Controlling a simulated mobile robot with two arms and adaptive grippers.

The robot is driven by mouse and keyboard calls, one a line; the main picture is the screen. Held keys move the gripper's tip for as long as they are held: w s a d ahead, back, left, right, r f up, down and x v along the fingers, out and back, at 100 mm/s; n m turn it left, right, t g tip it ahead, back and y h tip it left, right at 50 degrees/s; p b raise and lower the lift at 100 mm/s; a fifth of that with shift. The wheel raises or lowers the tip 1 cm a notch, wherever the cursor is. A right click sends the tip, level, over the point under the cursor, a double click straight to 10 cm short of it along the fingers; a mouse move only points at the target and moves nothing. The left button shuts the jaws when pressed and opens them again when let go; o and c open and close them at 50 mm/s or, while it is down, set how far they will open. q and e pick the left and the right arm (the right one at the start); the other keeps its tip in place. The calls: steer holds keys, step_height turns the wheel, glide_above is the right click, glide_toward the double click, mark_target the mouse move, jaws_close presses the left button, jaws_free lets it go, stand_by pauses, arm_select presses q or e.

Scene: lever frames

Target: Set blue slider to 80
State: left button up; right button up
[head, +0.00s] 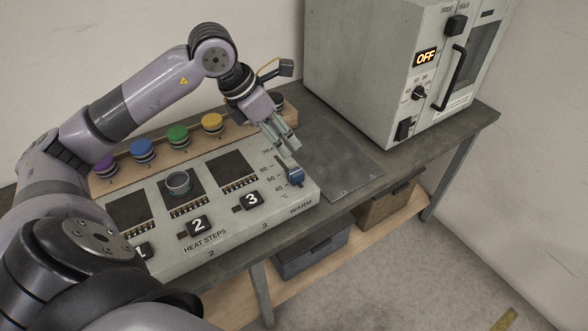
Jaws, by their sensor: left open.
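The blue slider (296,176) sits on the right end of the grey control panel (222,222), near the low end of its vertical scale. The scale beside it shows 80, 60 and 40 from top to bottom, with °C below, and the slider knob is near the 40 mark. My left gripper (290,150) is open just above the slider, its fingers pointing down toward it. I cannot tell whether the fingers touch the knob. My right gripper is not in view.
Purple, blue, green and yellow (212,122) knobs stand on a wooden strip behind the panel. A metal ring (179,183) sits on the middle pad. A cabinet (375,70) reading OFF stands at the back right. A bare dark plate (338,160) lies between panel and cabinet. Bins (312,252) sit below.

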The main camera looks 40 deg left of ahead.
mark_target(295, 172)
arm_select(q)
steer(key=shift+y, duration=0.7)
steer(key=p+x, duration=0.1)
steer(key=x, duration=0.4)
steer(key=a+p+x, duration=0.1)
steer(key=x, duration=0.5)
steer(key=a+p+x, duration=0.1)
steer(key=x, duration=0.4)
steer(key=shift+s+a+f, duration=0.1)
steer(key=shift+a+f, duration=0.1)
steer(key=shift+f, duration=0.3)
jaws_close()
